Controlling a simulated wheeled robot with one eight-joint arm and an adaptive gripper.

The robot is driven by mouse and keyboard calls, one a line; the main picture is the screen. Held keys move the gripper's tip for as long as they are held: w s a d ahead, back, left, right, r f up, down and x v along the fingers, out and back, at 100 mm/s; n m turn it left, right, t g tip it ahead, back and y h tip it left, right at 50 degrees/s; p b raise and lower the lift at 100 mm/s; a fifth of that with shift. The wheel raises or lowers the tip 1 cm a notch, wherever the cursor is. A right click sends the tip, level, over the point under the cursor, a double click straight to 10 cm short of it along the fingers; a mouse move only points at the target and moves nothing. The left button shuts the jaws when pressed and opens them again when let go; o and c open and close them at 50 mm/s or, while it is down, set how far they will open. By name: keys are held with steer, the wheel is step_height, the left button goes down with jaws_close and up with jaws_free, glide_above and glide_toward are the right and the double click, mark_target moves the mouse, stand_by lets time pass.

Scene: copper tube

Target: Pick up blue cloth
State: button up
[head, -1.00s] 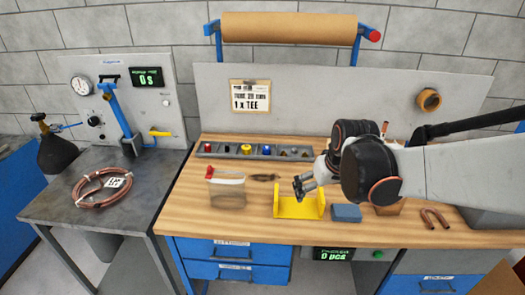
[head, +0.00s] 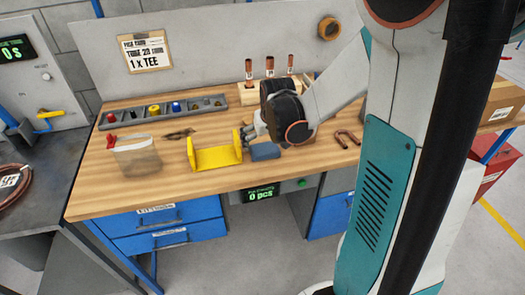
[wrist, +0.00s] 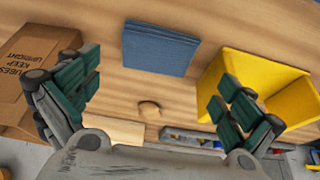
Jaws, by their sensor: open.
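The blue cloth (head: 265,151) lies folded flat on the wooden bench, just right of the yellow holder (head: 216,157). In the wrist view the cloth (wrist: 158,48) is at the top, ahead of and between the fingers. My gripper (head: 248,133) is above the bench beside the cloth's back left side. Its green-padded fingers are wide apart in the wrist view (wrist: 157,92), with nothing between them. The cloth is not touched by either finger in that view. The dark wrist housing hides the bench behind the cloth in the head view.
The yellow holder (wrist: 240,75) stands close to the right finger in the wrist view, and a cardboard box (wrist: 38,68) is near the left finger. A clear bag (head: 137,156), a grey parts tray (head: 165,110) and a bent copper tube (head: 347,138) are on the bench.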

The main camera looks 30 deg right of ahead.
mark_target(265, 148)
steer(key=b+x, duration=0.2)
steer(key=x, duration=0.3)
steer(key=shift+d+f+b, duration=0.15)
steer(key=shift+b, duration=0.15)
steer(key=c, duration=1.1)
steer(key=shift+o, duration=0.2)
steer(key=shift+r, duration=0.2)
step_height(265, 148, up, 20)
steer(key=p, duration=0.7)
steer(key=shift+f, duration=0.1)
